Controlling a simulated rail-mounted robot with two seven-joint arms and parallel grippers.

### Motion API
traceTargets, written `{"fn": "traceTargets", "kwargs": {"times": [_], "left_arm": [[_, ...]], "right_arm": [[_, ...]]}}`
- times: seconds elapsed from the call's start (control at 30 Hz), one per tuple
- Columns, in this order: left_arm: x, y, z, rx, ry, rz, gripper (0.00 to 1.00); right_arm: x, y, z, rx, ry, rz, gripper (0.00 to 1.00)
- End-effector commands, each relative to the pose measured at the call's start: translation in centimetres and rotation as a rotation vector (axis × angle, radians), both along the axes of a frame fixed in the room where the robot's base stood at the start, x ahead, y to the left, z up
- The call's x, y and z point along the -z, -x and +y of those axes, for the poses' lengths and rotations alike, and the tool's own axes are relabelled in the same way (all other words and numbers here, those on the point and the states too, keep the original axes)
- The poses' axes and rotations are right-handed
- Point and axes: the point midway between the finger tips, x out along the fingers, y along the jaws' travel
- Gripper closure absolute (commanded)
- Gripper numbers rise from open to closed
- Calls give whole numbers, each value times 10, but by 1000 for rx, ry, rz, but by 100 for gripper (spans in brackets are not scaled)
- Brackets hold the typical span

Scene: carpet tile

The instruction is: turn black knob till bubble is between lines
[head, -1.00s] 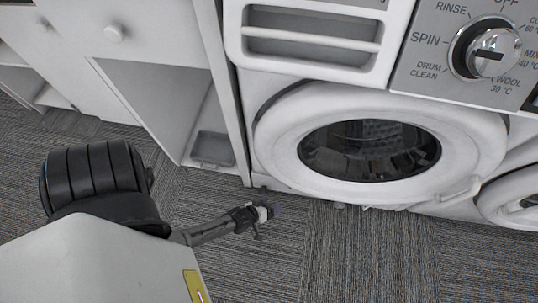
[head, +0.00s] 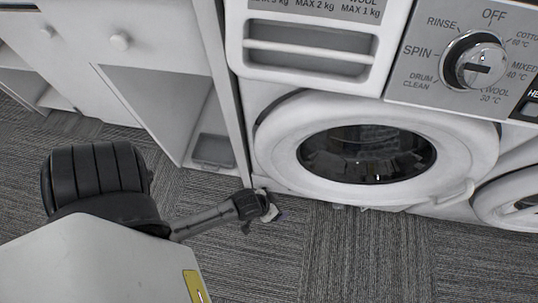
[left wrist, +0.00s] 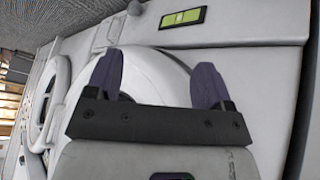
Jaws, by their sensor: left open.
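A spirit level (left wrist: 183,17) with a yellow-green vial sits on the white machine front in the left wrist view. It is too small to tell where its bubble lies against the lines. I cannot make out the black knob; a small grey part (left wrist: 135,8) by the machine's lower edge is unclear. My left gripper (head: 272,212) is low beside the washing machine's lower left corner in the head view. In the left wrist view its two dark purple fingers (left wrist: 158,80) are apart, with nothing held between them. My right gripper is out of view.
The washing machine (head: 268,150) has a round door and a silver dial (head: 475,62) at upper right. A white cabinet (head: 70,55) stands left of it. Another machine (head: 510,200) is at the right. Grey carpet (head: 330,260) in front is clear.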

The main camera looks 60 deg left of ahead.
Motion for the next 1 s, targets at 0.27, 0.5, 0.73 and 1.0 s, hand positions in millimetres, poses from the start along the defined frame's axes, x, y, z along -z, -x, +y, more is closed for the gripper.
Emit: {"fn": "traceTargets", "kwargs": {"times": [0.27,0.5,0.73,1.0], "left_arm": [[-53,14,-4,83,-59,65,25],[-81,23,-6,123,-86,101,25],[-92,27,-6,142,-100,117,25],[-94,28,-6,146,-103,121,25]], "right_arm": [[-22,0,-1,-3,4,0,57],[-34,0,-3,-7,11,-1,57],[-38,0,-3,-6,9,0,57],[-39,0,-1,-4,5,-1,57]]}}
